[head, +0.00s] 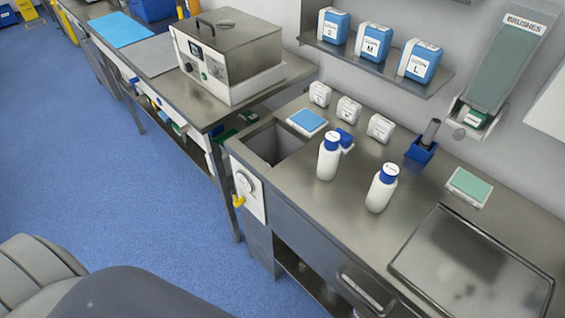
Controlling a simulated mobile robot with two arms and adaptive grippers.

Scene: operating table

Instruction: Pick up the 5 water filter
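No item carries a label that I can read as a water filter, so I cannot tell which it is. A blue holder (420,152) with a dark grey cylinder (430,132) standing in it is on the steel counter near the wall. Two white bottles with blue caps, a left one (327,160) and a right one (381,190), stand upright in front of it. A small blue and white item (345,140) is partly hidden behind the left bottle. Neither of my grippers is in view.
The steel counter (330,210) has a sink (274,142) at its left and a flat steel tray (470,270) at its right. Small white containers (348,110) line the wall. A boxy device (228,55) stands on the left table. Blue floor (110,190) is open at left.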

